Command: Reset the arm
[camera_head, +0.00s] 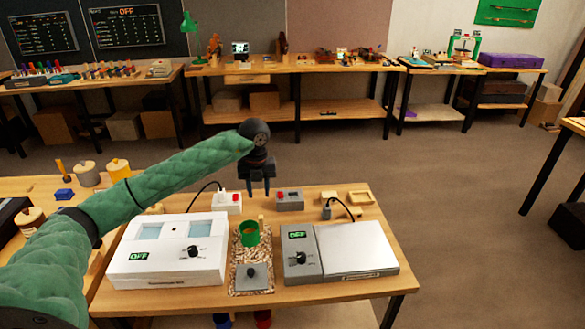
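My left arm (150,185), in a green quilted sleeve, reaches in from the left over the wooden bench. My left gripper (259,193) is dark and points down above the back part of the bench. Its two fingers are apart with nothing seen between them. It is above and behind the green cup (250,234), near the small grey box with a red button (289,200), and seems clear of both. My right arm and gripper are not in view.
The bench holds a white device with an OFF display (168,250), a grey device with a plate (355,248), and a grey block (253,277) on a speckled strip. Jars (88,174) stand on the left table. Open floor (460,230) lies to the right.

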